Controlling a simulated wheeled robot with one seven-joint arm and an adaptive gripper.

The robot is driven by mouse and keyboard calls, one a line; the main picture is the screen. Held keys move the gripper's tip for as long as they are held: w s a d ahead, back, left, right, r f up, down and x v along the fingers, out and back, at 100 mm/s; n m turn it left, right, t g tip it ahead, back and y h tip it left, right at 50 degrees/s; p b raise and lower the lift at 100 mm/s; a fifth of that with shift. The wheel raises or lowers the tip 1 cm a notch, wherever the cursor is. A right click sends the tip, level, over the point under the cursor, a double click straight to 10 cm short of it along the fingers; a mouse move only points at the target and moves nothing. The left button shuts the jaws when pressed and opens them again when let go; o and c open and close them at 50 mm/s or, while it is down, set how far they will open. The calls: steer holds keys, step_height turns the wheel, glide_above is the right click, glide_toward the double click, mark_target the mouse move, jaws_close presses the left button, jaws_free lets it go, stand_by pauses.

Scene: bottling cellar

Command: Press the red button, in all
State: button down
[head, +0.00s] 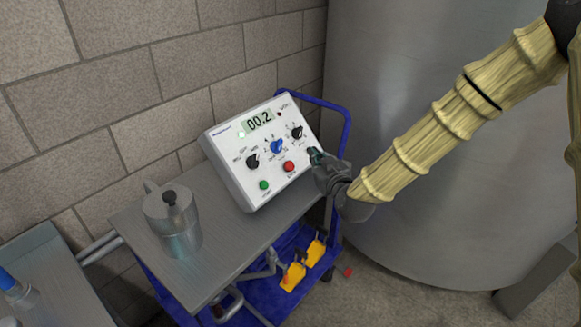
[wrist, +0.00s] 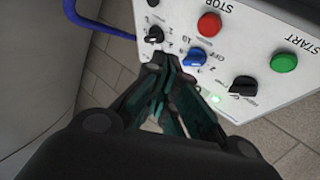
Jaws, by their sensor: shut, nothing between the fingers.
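The red button (head: 288,166) is on the lower right of a white control box's sloped face, right of a green button (head: 263,185). In the wrist view the red button (wrist: 209,24) is near the top, beside the word STOP, and the green button (wrist: 284,62) is beside START. My gripper (head: 314,155) is at the right edge of the box in the head view, to the right of the red button and apart from it. In the wrist view my gripper's fingertips (wrist: 170,63) are together and empty, near a black knob and a blue knob. Contact with the panel cannot be told.
The control box (head: 235,187) has a display reading 00.2 and several knobs. It stands on a grey-topped blue cart (head: 222,255). A metal moka-style pot (head: 175,225) stands left of the box. A large grey tank (head: 400,80) is behind my arm. Yellow items (head: 293,276) lie on the lower shelf.

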mark_target(289, 166)
steer(key=shift+w+a+r, duration=0.1)
steer(key=shift+w+r, duration=0.2)
steer(key=shift+r, duration=0.45)
steer(key=w+a+f+b, duration=0.3)
steer(key=a+f, duration=0.2)
steer(key=f, duration=0.1)
steer(key=shift+w+a, duration=0.15)
steer(key=shift+w, duration=0.25)
steer(key=shift+b, duration=0.35)
stand_by(1.0)
steer(key=shift+w+a+f, duration=0.2)
steer(key=shift+a+f, duration=0.05)
steer(key=shift+w+a+f+b, duration=0.2)
steer(key=shift+a+f+b, duration=0.1)
steer(key=shift+f+b, duration=0.05)
stand_by(1.3)
steer(key=shift+r, duration=0.1)
steer(key=shift+s+d+r+p, duration=0.35)
steer(key=shift+s+d+r, duration=0.05)
steer(key=shift+d+r, duration=0.15)
